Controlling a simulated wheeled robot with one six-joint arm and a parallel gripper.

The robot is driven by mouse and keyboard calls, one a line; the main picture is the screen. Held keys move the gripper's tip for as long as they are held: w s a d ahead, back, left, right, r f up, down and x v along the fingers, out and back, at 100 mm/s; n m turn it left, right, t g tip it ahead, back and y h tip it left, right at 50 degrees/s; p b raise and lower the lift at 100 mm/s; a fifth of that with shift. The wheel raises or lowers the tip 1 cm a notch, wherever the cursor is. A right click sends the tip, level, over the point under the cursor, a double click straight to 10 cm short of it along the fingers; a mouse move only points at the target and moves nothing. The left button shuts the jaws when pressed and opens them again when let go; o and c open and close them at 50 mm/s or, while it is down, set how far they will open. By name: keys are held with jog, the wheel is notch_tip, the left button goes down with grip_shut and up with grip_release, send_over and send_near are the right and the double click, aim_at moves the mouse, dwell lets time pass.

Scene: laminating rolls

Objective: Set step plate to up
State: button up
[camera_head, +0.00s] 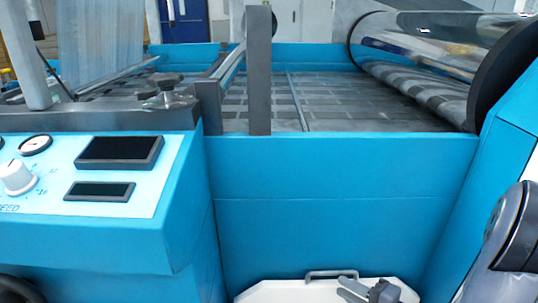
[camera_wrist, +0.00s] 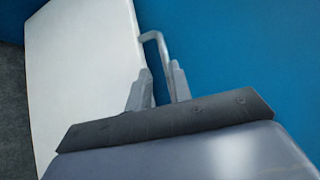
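The step plate (camera_head: 268,293) is a white panel with cut corners at the bottom edge of the head view, low against the blue machine front. It fills much of the left of the wrist view (camera_wrist: 80,75). A grey bar handle (camera_head: 331,273) is on its far edge in the head view; it also shows in the wrist view (camera_wrist: 152,36). My gripper (camera_head: 345,287) is over the plate, close to the handle. In the wrist view its two fingers (camera_wrist: 159,80) are apart with a gap between them, near the handle. I cannot tell whether they touch the handle.
A control panel (camera_head: 95,178) with a white knob (camera_head: 16,178) and dark displays stands at the left. The blue front wall (camera_head: 330,210) rises just behind the plate.

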jog(key=shift+x, duration=1)
jog(key=shift+d, duration=0.1)
jog(key=p, duration=0.2)
send_near(334, 272)
jog(key=x, duration=0.2)
jog(key=b+x, duration=0.1)
jog(key=x, duration=0.1)
jog(key=s+a+x, duration=0.1)
jog(key=x, duration=0.2)
jog(key=shift+w+d+m+g+h+p, duration=0.1)
jog(key=shift+w+m+g+h+p, duration=0.2)
jog(key=shift+w+p, duration=0.7)
jog(key=s+d+r+m+g+p, duration=0.1)
jog(key=s+d+r+m+p, duration=0.1)
jog(key=s+d+m+p, duration=0.4)
jog(key=shift+s+d+r+m, duration=0.3)
jog(key=shift+s+d, duration=0.15)
jog(key=shift+s, duration=0.9)
